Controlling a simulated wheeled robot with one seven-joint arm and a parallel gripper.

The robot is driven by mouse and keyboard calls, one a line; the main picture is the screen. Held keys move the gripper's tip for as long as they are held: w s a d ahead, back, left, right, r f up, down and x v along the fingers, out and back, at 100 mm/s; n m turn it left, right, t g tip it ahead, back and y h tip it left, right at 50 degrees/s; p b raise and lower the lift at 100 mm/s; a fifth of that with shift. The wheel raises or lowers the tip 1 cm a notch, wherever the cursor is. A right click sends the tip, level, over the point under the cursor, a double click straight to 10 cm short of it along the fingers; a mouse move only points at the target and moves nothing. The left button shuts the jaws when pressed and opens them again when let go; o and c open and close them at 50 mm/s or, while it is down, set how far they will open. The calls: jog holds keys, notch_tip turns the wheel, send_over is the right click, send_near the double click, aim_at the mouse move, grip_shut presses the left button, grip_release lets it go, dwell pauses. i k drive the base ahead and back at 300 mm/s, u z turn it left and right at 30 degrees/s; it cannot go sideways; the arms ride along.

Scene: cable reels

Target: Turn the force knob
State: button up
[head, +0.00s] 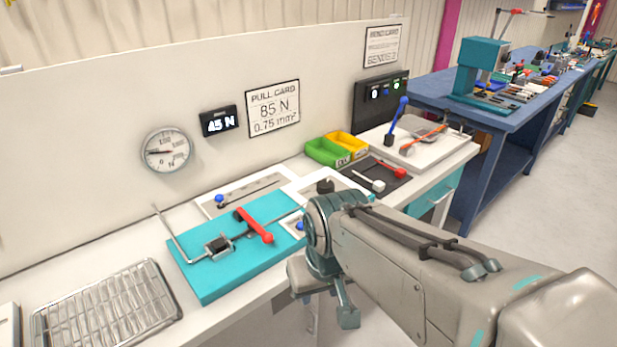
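A black knob (325,186) stands on a white plate just behind the end of my arm; I cannot tell for sure that it is the force knob. A small display (219,122) on the wall panel appears to read 45 N. The pull card (273,108) reads 85 N, 0.75 mm². A round gauge (167,151) in N has its needle pointing left. My arm reaches in from the lower right, and its end is over the front edge of the bench. My gripper's fingers cannot be made out clearly, nor whether they hold anything.
A turquoise fixture (204,288) with a red-handled lever (255,226) lies left of my arm. A wire rack (104,308) is at the front left. Green (327,152) and yellow (347,144) bins, a dark mat (396,187) and a blue-handled lever (397,118) stand farther right.

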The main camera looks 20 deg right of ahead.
aim_at(324, 186)
jog(key=k, duration=0.3)
jog(key=z, duration=1.15)
jog(key=i, duration=1.15)
jog(key=u, duration=1.8)
